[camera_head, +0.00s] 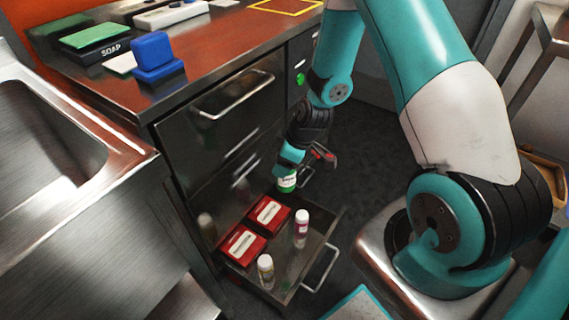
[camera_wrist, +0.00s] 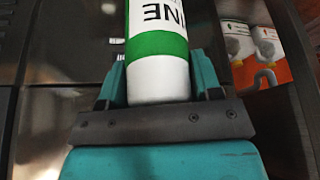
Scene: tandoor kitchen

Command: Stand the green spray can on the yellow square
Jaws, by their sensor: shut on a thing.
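The green spray can (camera_head: 287,182), white with a green band, is in my gripper (camera_head: 303,160) above the open drawer. In the wrist view, the can (camera_wrist: 158,45) lies between the two teal fingers of my gripper (camera_wrist: 160,80), and part of its black lettering shows upside down. I cannot tell whether the can touches the drawer. The yellow square (camera_head: 286,11) is an outline on the counter top at the top of the head view, cut by the frame edge. No object shows inside its visible part.
The open drawer (camera_head: 262,292) holds two red boxes (camera_head: 268,214) and two small bottles, one with a pink label (camera_head: 301,222). A closed drawer (camera_head: 222,112) is above it. A sink (camera_head: 50,120) is at left.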

